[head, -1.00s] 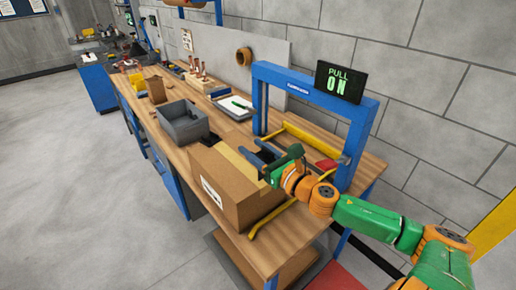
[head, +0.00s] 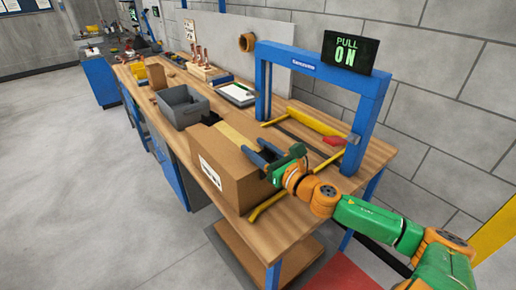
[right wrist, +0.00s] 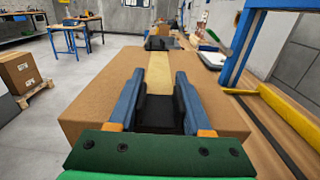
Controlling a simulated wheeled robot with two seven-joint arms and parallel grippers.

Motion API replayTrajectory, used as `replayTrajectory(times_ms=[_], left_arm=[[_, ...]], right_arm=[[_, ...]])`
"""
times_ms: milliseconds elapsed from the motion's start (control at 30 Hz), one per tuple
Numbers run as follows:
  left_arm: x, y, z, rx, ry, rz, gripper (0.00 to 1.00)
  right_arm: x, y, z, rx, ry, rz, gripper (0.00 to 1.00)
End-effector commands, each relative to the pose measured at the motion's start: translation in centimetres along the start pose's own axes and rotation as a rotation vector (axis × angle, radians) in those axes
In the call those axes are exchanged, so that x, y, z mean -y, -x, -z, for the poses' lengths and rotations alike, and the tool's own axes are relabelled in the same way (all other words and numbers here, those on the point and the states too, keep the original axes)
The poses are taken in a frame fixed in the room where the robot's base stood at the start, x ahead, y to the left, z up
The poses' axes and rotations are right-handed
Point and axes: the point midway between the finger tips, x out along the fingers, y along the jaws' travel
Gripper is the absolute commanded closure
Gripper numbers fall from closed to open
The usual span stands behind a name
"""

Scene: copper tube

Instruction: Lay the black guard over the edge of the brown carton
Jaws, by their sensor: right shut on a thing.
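The brown carton (head: 238,180) stands on the wooden bench, with a tan strip of tape along its top. In the right wrist view the carton top (right wrist: 105,90) spreads out below and ahead of my gripper. My right gripper (head: 263,152) is over the near right part of the carton top. Its blue fingers (right wrist: 158,95) are shut on the black guard (right wrist: 158,112), which lies between them, in line with the tape. I cannot tell whether the guard touches the carton. In the head view the guard is mostly hidden by the fingers. My left gripper is not in view.
A blue frame (head: 310,65) with a "PULL ON" sign (head: 350,50) stands right of the carton. Yellow bars (head: 312,122) lie at its foot. A grey bin (head: 182,105) sits beyond the carton. A white clipboard (head: 238,93) lies near the wall.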

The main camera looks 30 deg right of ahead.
Motion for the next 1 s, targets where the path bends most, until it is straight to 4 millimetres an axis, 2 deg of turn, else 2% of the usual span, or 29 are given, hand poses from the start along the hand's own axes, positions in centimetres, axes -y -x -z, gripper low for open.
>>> replayTrajectory(times_ms=[433,467,567,600,1000], left_arm=[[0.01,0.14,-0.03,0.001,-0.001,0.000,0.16],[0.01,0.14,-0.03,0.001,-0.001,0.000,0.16],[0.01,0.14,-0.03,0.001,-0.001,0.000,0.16],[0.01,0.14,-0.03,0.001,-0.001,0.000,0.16],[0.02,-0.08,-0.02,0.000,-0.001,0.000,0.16]], right_arm=[[0.02,-0.10,0.08,0.000,0.000,0.000,1.00],[0.02,-0.10,0.08,0.000,0.000,0.001,0.48],[0.02,-0.10,0.09,0.000,0.000,0.000,0.21],[0.02,-0.10,0.09,0.000,0.000,0.001,0.16],[0.05,0.49,0.32,-0.003,-0.001,0.001,0.16]])
